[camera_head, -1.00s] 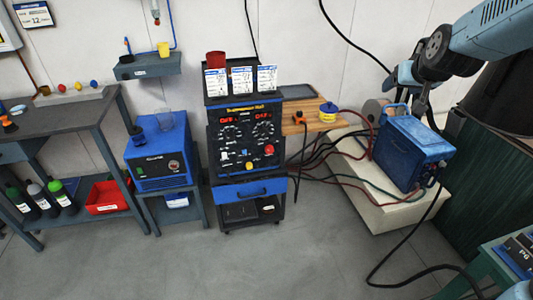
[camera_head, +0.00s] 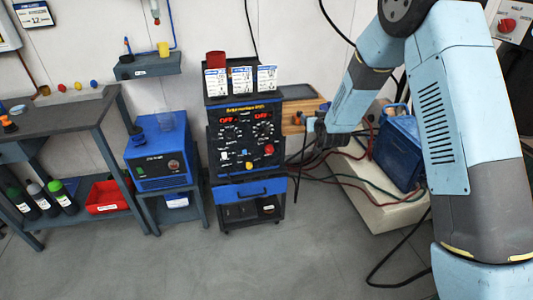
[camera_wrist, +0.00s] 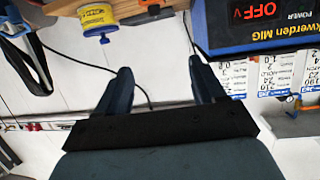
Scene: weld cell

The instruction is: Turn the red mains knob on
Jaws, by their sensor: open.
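The welding machine (camera_head: 246,112) stands on a blue and black cart in the head view. Its displays read OFF. A red knob (camera_head: 269,149) sits at the lower right of its panel, beside a yellow knob (camera_head: 249,165). Another red knob (camera_head: 507,24) shows on a grey panel at the top right; I cannot tell from its lettering what it controls. My gripper (camera_head: 318,140) is right of the machine, in front of the wooden shelf. In the wrist view my gripper (camera_wrist: 161,80) is open and empty. The machine's OFF display (camera_wrist: 254,11) shows at top right there; no red knob shows.
Paper cards (camera_head: 242,80) and a red cup (camera_head: 216,59) top the machine. The wooden shelf (camera_head: 294,128) and a blue unit (camera_head: 400,150) with cables are right of it. A blue box (camera_head: 160,155) stands left. The floor in front is clear.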

